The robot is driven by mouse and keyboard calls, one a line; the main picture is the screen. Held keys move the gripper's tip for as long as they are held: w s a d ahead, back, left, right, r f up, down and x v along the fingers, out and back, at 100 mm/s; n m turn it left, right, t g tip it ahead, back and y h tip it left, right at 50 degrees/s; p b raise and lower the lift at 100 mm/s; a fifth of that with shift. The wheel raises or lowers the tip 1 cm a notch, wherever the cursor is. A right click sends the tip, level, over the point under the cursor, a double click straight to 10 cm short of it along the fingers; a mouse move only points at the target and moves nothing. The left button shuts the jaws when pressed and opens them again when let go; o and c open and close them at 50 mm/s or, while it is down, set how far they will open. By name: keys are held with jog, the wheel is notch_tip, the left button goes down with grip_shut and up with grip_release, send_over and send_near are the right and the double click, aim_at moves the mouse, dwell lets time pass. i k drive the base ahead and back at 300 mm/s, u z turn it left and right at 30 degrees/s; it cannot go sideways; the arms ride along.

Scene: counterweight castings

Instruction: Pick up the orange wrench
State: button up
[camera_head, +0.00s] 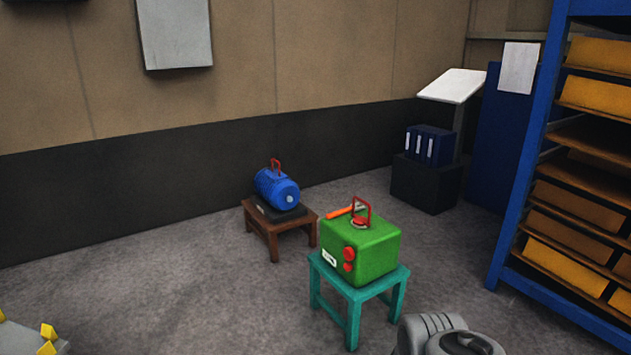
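An orange wrench (340,212) lies at the top of a green box-shaped casting (377,251), towards its back left edge. It is small here, and a red handle (361,210) standing on the casting is right beside its right end. I cannot tell whether they touch. The casting sits on a teal stool (353,312) and has red round parts and a white label on its front. A grey rounded part of my own arm shows at the bottom edge, right of the stool. My gripper is not in view.
A blue motor-like casting (277,189) with a red handle sits on a brown stool (262,229) behind left. A blue shelf rack (527,150) with yellow bins stands right. A grey object with yellow corners (48,332) is bottom left. Floor left of the stools is clear.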

aim_at(330, 216)
jog(key=u, duration=0.45)
jog(key=i, duration=2.45)
jog(key=u, duration=0.3)
jog(key=i, duration=2)
jog(key=z, duration=0.15)
